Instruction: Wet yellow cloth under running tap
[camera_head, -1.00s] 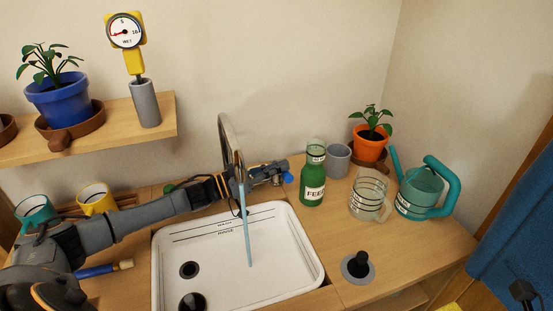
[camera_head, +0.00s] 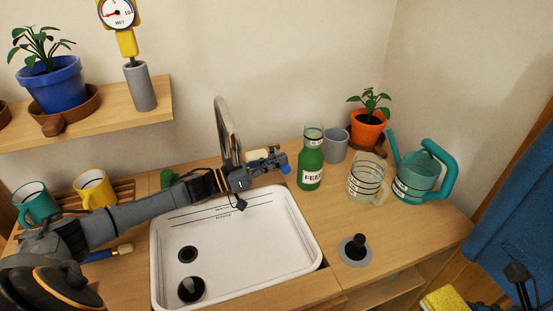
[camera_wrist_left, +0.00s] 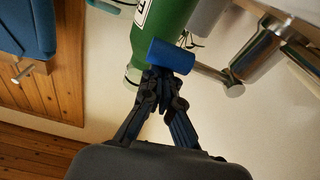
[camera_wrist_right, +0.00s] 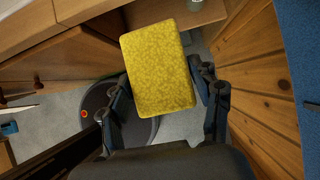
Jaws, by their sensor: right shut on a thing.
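The yellow cloth (camera_wrist_right: 158,68) is a thick rectangular block between the fingers of my right gripper (camera_wrist_right: 163,92), which is shut on it. The cloth also shows at the bottom right edge of the head view (camera_head: 449,300), well away from the sink. The tap (camera_head: 229,130) stands behind the white sink (camera_head: 240,245), and no water stream shows under it. My left gripper (camera_head: 277,163) is at the tap's blue handle (camera_head: 286,170). In the left wrist view its fingertips are together, at or against the blue handle (camera_wrist_left: 170,57); exact contact is unclear.
Right of the sink stand a green feed bottle (camera_head: 311,160), a grey cup (camera_head: 335,145), a clear jug (camera_head: 368,180), a teal watering can (camera_head: 420,175) and a potted plant (camera_head: 368,130). A black knob (camera_head: 355,248) stands on the counter. Two mugs (camera_head: 95,190) stand left.

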